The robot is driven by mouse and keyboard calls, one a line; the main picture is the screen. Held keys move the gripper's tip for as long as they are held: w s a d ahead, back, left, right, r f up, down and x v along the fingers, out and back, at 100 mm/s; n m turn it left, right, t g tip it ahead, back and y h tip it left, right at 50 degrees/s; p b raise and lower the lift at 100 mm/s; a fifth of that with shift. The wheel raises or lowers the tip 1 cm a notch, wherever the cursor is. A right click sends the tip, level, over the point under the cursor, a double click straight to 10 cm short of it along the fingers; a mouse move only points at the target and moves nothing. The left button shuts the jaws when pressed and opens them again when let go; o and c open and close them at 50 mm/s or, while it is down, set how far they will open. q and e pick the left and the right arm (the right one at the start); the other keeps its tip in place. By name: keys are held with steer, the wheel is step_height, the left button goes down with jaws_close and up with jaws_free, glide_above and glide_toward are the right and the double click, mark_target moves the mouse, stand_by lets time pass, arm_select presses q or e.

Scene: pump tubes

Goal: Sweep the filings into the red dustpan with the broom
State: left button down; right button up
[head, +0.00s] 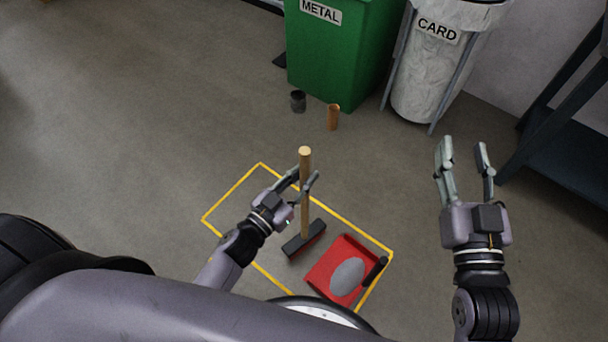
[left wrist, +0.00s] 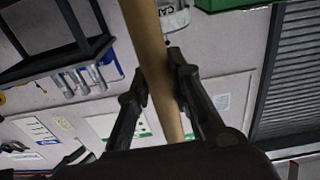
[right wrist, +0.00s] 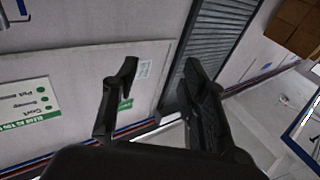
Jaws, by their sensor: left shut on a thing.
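The broom (head: 305,225) stands nearly upright, with a wooden handle and a dark head (head: 304,239) at floor level. My left gripper (head: 306,182) is shut on the handle below its top; the handle also passes between the fingers in the left wrist view (left wrist: 150,55). The red dustpan (head: 322,270) lies on the floor just right of the broom head, with a dark handle (head: 375,270). A grey patch of filings (head: 347,277) shows over the dustpan's bed. My right gripper (head: 465,147) is open and empty, well to the right; its spread fingers show in the right wrist view (right wrist: 160,85).
A yellow outline (head: 232,190) on the floor surrounds the broom head and dustpan. A green METAL bin (head: 335,60) and a CARD bag stand (head: 430,75) are at the back. A dark cup (head: 298,101) and a copper cylinder (head: 333,117) stand before them. A dark shelf (head: 565,150) is at right.

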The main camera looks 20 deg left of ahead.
steer(key=shift+s+d+f+g+h+p, duration=0.75)
steer(key=shift+s+f+g, duration=0.95)
steer(key=shift+f, duration=1.5)
steer(key=shift+s+d+f+g+h+p, duration=0.55)
steer(key=shift+s+d+f+g+p, duration=0.3)
steer(key=shift+f+g, duration=1.9)
steer(key=s+d+f+g+h+p, duration=0.1)
steer(key=s+d+f+g, duration=0.1)
steer(key=s, duration=0.4)
steer(key=s+d+f+g+h+p, duration=0.1)
steer(key=s+d+f+g+p, duration=0.1)
steer(key=s+f+g, duration=0.2)
steer(key=shift+s+d+f+m, duration=0.25)
steer(key=shift+s+m, duration=0.15)
steer(key=shift+s, duration=1.4)
steer(key=shift+g, duration=0.25)
